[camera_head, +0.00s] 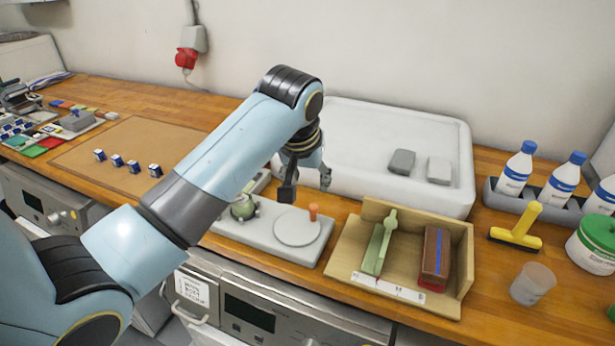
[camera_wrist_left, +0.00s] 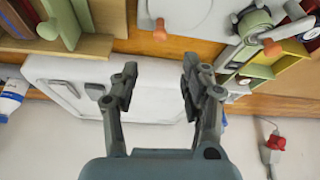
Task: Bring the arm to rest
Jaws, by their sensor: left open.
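My left arm (camera_head: 235,150) reaches in from the left in the head view, bent at a high elbow. Its gripper (camera_head: 307,185) points down above the grey board at the front of the white sink. In the left wrist view the two fingers of the left gripper (camera_wrist_left: 155,90) stand apart with nothing between them. The white sink (camera_wrist_left: 70,68) shows behind the fingers there. My right gripper is in neither view.
A grey board (camera_head: 260,232) with a round plate and an orange peg lies below the gripper. A wooden tray (camera_head: 455,240) holds a green tool and a dark red block.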

